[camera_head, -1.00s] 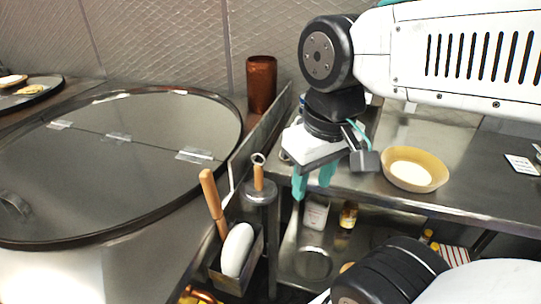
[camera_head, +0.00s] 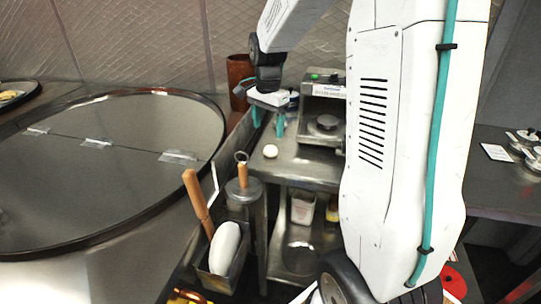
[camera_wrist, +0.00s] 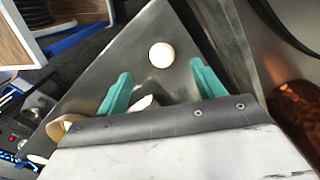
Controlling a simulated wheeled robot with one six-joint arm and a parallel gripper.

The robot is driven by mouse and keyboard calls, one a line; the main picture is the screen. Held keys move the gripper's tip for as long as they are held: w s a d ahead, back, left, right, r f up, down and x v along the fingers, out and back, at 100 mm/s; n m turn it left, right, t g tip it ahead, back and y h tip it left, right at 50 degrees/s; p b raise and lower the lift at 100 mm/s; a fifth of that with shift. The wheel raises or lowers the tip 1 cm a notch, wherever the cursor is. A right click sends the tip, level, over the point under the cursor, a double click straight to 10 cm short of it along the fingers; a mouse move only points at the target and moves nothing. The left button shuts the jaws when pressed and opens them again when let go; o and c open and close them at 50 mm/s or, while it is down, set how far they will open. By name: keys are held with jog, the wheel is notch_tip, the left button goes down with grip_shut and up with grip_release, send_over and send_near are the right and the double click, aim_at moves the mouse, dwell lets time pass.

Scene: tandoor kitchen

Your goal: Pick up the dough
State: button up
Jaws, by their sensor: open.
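The dough (camera_head: 270,151) is a small pale round ball on the steel counter, near its left end. It also shows in the wrist view (camera_wrist: 161,55), just beyond the fingertips and between their lines. My gripper (camera_head: 268,122) has two teal fingers, spread apart with nothing between them. In the head view it appears above and behind the dough, not touching it. In the wrist view the gripper (camera_wrist: 161,72) points toward the dough.
A scale-like steel machine (camera_head: 325,115) stands right of the gripper. A copper cup (camera_head: 239,82) is behind it to the left. A holder (camera_head: 222,262) with wooden-handled tools stands in front. The big round lid (camera_head: 110,165) fills the left. My arm hides the counter's middle.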

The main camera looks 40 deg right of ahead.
aim_at(271, 154)
jog(key=shift+w+d+f+m, duration=0.2)
jog(key=shift+w+d+f, duration=0.1)
jog(key=shift+f, duration=0.15)
jog(key=shift+w+d+f+m, duration=0.15)
jog(key=shift+d+f+m, duration=0.1)
jog(key=shift+f, duration=0.15)
jog(key=f, duration=0.7)
jog(key=shift+s+d+f, duration=0.1)
jog(key=shift+s, duration=0.15)
jog(key=c, duration=0.7)
